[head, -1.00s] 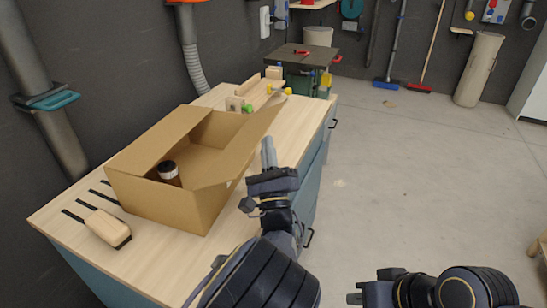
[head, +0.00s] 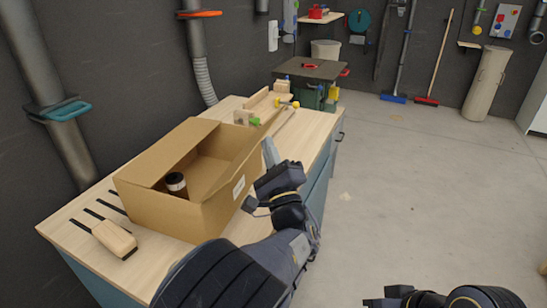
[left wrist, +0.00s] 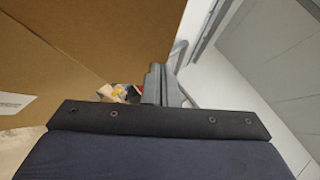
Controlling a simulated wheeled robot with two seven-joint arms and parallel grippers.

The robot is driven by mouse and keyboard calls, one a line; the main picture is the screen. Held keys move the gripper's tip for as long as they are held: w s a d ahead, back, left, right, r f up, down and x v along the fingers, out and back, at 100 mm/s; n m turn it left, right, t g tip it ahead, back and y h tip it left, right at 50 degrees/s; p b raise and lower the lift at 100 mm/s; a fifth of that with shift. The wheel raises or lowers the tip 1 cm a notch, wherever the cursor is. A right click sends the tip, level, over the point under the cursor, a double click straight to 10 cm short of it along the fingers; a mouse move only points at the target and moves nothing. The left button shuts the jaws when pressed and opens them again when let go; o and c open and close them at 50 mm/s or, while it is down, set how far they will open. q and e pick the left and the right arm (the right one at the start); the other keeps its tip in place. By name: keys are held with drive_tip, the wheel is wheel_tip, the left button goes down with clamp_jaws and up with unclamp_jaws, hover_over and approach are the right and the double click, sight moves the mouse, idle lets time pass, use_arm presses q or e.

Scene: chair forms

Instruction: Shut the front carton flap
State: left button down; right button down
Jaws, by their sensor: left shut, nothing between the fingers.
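The open cardboard carton (head: 165,207) stands on the wooden bench, with a dark jar with a pale lid (head: 176,184) inside. Its flap on the side toward my left arm (head: 245,151) stands up at a slant, its far corner rising to the upper right. My left gripper (head: 269,152) is shut and empty just outside this flap; I cannot tell if it touches. In the left wrist view, the shut fingers (left wrist: 155,85) point along the brown cardboard (left wrist: 90,40), which fills the upper left. My right gripper (head: 375,302) is partly cut off at the bottom edge; its jaws are unclear.
The wooden bench top (head: 70,232) carries a wooden block with a dark end (head: 114,239) and dark strips left of the carton. Wooden pieces and clamps (head: 265,105) lie behind it. A dark-topped machine (head: 310,68) stands beyond. The floor (head: 420,190) to the right is clear.

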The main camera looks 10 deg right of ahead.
sight(240, 156)
use_arm(q)
drive_tip(key=w+a+r+n+g, duration=0.1)
drive_tip(key=a+n+g, duration=0.1)
drive_tip(key=n, duration=0.1)
drive_tip(key=w+a+r+n+g+y, duration=0.1)
drive_tip(key=a+r+n+g, duration=0.1)
drive_tip(key=n, duration=0.1)
drive_tip(key=w+a+r+n+g+b, duration=0.1)
drive_tip(key=a+r+n+g, duration=0.1)
drive_tip(key=n, duration=0.1)
drive_tip(key=shift+w+a+r+g+y, duration=0.2)
drive_tip(key=shift+w+a+g+y, duration=0.05)
drive_tip(key=shift+a+g+y, duration=0.05)
drive_tip(key=shift+w+a+f+n+g+h+p, duration=1.1)
drive_tip(key=shift+a+f+n+g+h, duration=0.25)
drive_tip(key=shift+a, duration=0.55)
drive_tip(key=shift+w+a+f+n+g+h+p, duration=1)
drive_tip(key=shift+a+f+n+g+h+p, duration=0.35)
drive_tip(key=shift+a, duration=0.6)
drive_tip(key=shift+w+a+f+n+g+h+p, duration=1.15)
drive_tip(key=shift+a+f+g+h, duration=0.3)
drive_tip(key=shift+a, duration=0.45)
drive_tip(key=shift+s+f, duration=0.1)
drive_tip(key=shift+f, duration=0.05)
